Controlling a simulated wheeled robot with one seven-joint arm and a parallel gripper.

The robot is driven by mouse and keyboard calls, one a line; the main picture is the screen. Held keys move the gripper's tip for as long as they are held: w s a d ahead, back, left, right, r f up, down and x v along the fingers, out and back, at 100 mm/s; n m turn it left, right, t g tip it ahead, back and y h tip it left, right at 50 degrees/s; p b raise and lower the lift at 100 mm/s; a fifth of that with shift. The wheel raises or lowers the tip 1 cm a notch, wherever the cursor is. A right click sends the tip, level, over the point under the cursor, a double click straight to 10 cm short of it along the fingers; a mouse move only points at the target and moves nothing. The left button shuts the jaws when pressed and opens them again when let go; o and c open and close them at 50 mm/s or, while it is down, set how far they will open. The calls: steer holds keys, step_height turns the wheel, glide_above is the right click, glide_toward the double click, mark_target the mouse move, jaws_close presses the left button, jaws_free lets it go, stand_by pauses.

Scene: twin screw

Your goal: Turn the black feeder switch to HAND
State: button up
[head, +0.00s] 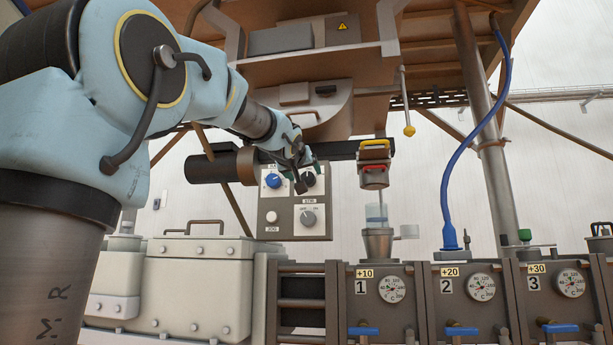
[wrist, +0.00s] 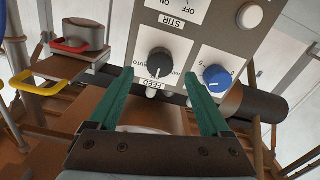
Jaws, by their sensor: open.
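The black feeder switch (wrist: 159,63) is a round ridged knob beside a FEED label on the pale control panel (wrist: 215,42), upside down in the wrist view. My gripper (wrist: 158,73) is open, with one green finger on each side of the knob. I cannot tell whether they touch it. In the head view the switch (head: 309,180) is partly hidden by my gripper (head: 303,178) at the panel's upper right.
A blue knob (wrist: 215,77) sits close beside my right finger in the wrist view. The STIR switch (head: 308,218) and a white button (head: 272,217) share the panel. A dark horizontal pipe (head: 208,169) runs behind.

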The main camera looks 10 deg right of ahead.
mark_target(307, 178)
steer(key=shift+p+x, duration=0.5)
steer(key=shift+x, duration=1.85)
jaws_close()
